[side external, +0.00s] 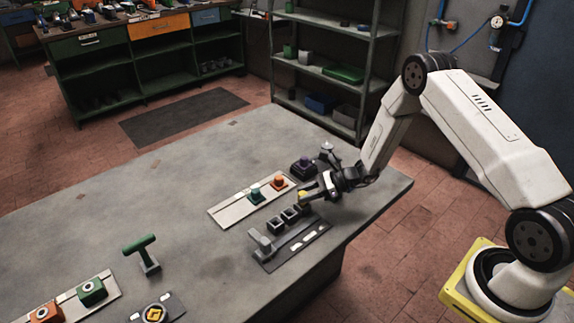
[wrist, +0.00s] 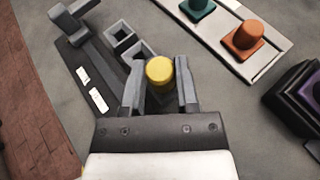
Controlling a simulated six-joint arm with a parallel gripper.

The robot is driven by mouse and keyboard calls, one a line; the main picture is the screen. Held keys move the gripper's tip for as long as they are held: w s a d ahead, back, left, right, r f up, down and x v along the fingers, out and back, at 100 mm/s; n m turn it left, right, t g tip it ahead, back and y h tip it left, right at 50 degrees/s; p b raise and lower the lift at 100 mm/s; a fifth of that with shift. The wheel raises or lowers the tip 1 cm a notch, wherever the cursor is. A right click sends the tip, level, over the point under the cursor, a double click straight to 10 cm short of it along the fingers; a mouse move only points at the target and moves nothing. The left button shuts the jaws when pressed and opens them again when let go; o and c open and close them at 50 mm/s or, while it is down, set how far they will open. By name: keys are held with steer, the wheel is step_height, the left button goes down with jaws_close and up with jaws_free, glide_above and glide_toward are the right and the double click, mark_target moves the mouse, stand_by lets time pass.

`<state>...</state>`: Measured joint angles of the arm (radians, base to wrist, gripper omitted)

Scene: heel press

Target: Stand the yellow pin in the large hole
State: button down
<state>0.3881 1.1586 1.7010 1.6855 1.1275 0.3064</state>
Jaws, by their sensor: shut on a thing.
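The yellow pin (wrist: 160,71) is between the two fingers of my gripper (wrist: 159,84), its round top facing the wrist camera. In the side external view the pin (side external: 303,195) is a small yellow patch at the fingertips of my gripper (side external: 308,194), near the right end of a row of dark square sockets (side external: 275,226). Two open sockets (wrist: 119,39) show up and left of the pin in the wrist view. I cannot tell which socket has the large hole. The pin's lower end is hidden, so whether it is inside a socket or above it cannot be told.
A grey lever block (side external: 262,242) stands at the left end of the socket base. A pale rail (side external: 232,211) carries a teal button (side external: 254,193) and an orange button (side external: 279,183). A purple-topped dark block (side external: 302,166) stands close behind my gripper. A green T-handle (side external: 141,252) stands further left.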

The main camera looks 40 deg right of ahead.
steer(key=shift+f, duration=0.35)
stand_by(0.6)
steer(key=shift+c, duration=1.4)
jaws_free()
steer(key=shift+v, duration=3.9)
